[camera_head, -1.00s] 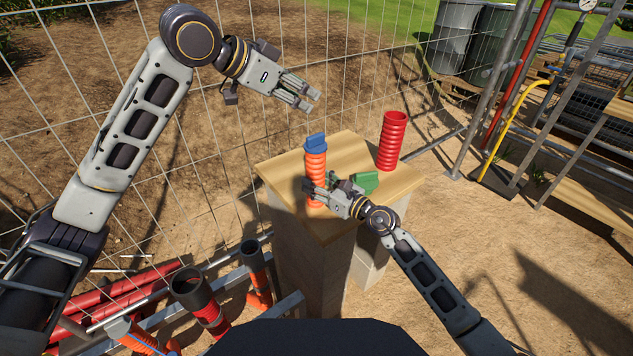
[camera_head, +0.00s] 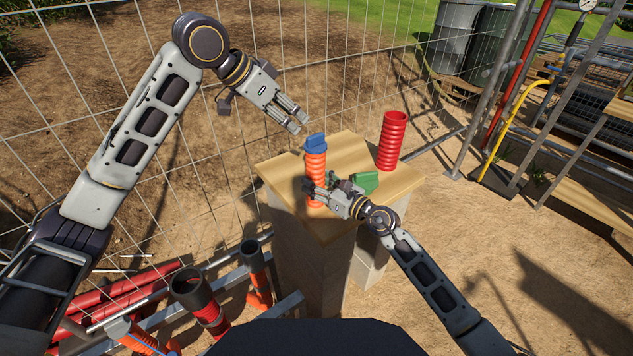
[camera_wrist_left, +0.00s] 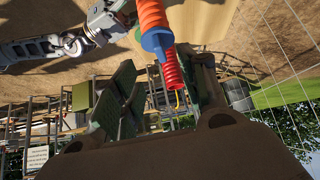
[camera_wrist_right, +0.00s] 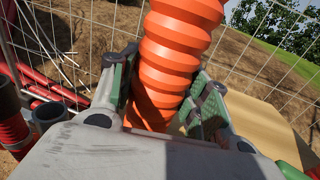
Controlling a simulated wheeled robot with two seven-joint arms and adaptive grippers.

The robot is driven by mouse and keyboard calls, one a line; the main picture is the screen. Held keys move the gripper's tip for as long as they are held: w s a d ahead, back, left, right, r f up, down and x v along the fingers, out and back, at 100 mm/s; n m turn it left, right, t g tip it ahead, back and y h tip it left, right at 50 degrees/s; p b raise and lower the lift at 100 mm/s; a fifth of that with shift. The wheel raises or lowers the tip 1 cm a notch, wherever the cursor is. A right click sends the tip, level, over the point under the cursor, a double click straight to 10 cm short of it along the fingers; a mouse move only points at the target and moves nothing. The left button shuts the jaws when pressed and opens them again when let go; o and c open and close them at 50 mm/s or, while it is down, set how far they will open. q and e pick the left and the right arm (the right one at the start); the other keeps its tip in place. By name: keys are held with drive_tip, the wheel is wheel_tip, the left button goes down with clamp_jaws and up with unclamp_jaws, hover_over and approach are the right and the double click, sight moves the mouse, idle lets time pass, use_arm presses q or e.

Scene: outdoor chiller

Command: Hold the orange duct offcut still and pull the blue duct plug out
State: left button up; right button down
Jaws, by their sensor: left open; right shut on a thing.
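The orange duct offcut (camera_head: 316,168) stands upright near the left side of the wooden board, and the blue duct plug (camera_head: 316,142) sits in its top end. My right gripper (camera_head: 312,192) is shut around the lower part of the offcut; the right wrist view shows the ribbed orange tube (camera_wrist_right: 172,70) between its fingers. My left gripper (camera_head: 297,122) is open and empty, above and to the left of the plug, apart from it. In the left wrist view the plug (camera_wrist_left: 157,41) appears beyond the open fingers, on the end of the offcut (camera_wrist_left: 151,14).
A red corrugated duct (camera_head: 391,142) stands at the board's right, and a green object (camera_head: 366,181) lies behind my right gripper. The wooden board (camera_head: 345,150) rests on concrete blocks. A wire mesh fence (camera_head: 350,60) runs close behind. Pipes lie at lower left.

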sight(311, 137)
use_arm(q)
drive_tip(key=shift+f, duration=0.1)
drive_tip(key=shift+x, duration=4.6)
drive_tip(key=shift+d+f, duration=0.2)
drive_tip(key=shift+w+f, duration=0.1)
drive_tip(key=shift+f, duration=0.05)
